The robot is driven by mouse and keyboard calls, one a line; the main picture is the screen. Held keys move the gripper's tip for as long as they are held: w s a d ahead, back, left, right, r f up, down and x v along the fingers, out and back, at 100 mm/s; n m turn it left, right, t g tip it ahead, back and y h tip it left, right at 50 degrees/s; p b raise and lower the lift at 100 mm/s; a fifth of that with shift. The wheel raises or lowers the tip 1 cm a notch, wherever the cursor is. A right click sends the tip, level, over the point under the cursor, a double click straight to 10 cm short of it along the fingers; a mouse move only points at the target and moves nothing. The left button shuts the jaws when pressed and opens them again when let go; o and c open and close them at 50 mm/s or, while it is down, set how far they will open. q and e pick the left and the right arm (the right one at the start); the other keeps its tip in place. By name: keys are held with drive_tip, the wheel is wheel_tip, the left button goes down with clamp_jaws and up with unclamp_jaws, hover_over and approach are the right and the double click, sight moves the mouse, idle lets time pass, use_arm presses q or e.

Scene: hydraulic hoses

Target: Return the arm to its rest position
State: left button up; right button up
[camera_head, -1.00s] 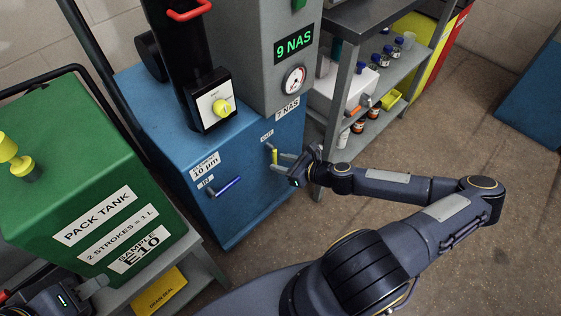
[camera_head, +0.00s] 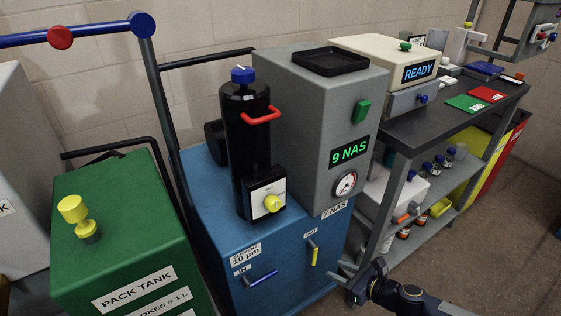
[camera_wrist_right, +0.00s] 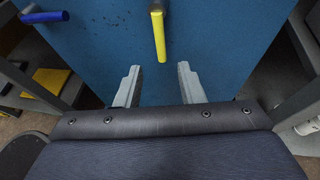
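My right gripper (camera_head: 341,276) is at the lower right of the head view, in front of the blue filter cabinet (camera_head: 283,262). In the right wrist view its two fingers (camera_wrist_right: 158,82) are spread, with nothing between them. The yellow OUT handle (camera_head: 315,256) hangs downward on the cabinet face, just left of the gripper in the head view. In the right wrist view the handle (camera_wrist_right: 159,36) lies beyond the fingertips, apart from them. My right arm comes in from the lower right. My left gripper is out of view.
A blue IN handle (camera_head: 262,278) sits left of the yellow one. The green pack tank (camera_head: 124,235) stands at left. A grey shelf bench (camera_head: 398,165) with bottles stands close behind and right of the gripper. Floor (camera_head: 480,245) is open at right.

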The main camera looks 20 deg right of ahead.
drive_tip(key=s+a+r+n+g+y, duration=0.1)
drive_tip(key=s+a+r+n+g, duration=0.1)
drive_tip(key=s+a+n+g, duration=0.85)
drive_tip(key=s+r+n+t+h, duration=0.2)
drive_tip(key=s+r+n, duration=0.1)
drive_tip(key=r+n, duration=0.7)
drive_tip(key=s+r+n+t+h, duration=0.1)
drive_tip(key=s+r+n+t, duration=0.15)
drive_tip(key=r+n, duration=0.8)
wheel_tip(320, 180, up, 19)
drive_tip(key=m+p, duration=0.2)
drive_tip(key=p, duration=1.6)
drive_tip(key=shift+s+d+r+h, duration=0.2)
drive_tip(key=shift+s+d+h, duration=0.05)
drive_tip(key=shift+h, duration=0.05)
drive_tip(key=shift+f, duration=0.1)
